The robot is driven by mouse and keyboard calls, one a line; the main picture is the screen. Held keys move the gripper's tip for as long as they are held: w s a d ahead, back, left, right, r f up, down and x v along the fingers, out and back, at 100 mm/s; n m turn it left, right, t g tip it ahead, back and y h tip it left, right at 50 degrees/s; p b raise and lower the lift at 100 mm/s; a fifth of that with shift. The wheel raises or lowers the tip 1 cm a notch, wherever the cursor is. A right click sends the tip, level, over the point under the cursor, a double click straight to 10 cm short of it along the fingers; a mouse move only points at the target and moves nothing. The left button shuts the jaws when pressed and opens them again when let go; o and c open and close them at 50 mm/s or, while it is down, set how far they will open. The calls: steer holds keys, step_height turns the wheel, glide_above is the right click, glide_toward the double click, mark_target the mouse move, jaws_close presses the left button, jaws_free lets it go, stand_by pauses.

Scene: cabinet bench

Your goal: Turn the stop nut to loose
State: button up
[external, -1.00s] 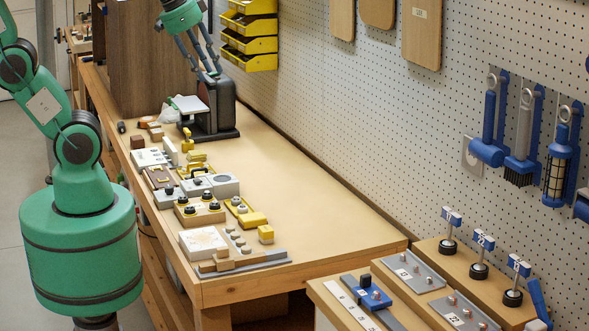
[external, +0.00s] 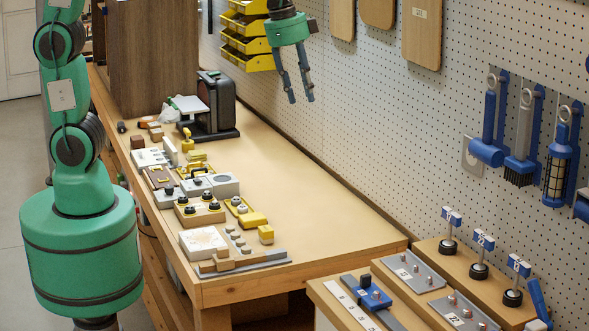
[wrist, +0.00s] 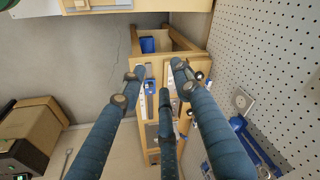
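I cannot tell for sure which part is the stop nut. At the lower right of the external view, a blue block with a knob (external: 374,296) sits on a narrow plate on the low cabinet. Beside it are grey plates (external: 412,271) with small studs, and several black-footed stops with blue tags (external: 479,257). My gripper (external: 300,97) hangs in the air above the far part of the bench, fingers pointing down, apart and empty. In the wrist view its fingers (wrist: 155,72) are spread, with the cabinet far beyond them, partly hidden.
The long wooden bench (external: 320,215) has clear room on its right side. Small fixtures with knobs line its left edge, and a black machine (external: 216,103) stands at the back. A pegboard (external: 450,130) with hanging blue tools (external: 490,120) runs along the right.

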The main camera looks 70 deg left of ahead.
steer(key=w+d+f+m+g, duration=0.1)
steer(key=w+d+f+m, duration=0.15)
steer(key=d+f, duration=0.4)
steer(key=w+d+f+m, duration=0.2)
steer(key=w+d+f, duration=0.1)
steer(key=d, duration=0.7)
steer(key=m+g+y, duration=0.1)
steer(key=m, duration=0.3)
glide_above(377, 295)
step_height(377, 295, down, 14)
steer(key=shift+w+a+r, duration=0.15)
steer(key=shift+a+r, duration=0.05)
steer(key=shift+a, duration=0.05)
steer(key=shift+f, duration=0.1)
step_height(377, 295, down, 14)
steer(key=b, duration=0.2)
steer(key=shift+r+b, duration=0.2)
steer(key=shift+b, duration=0.1)
jaws_close()
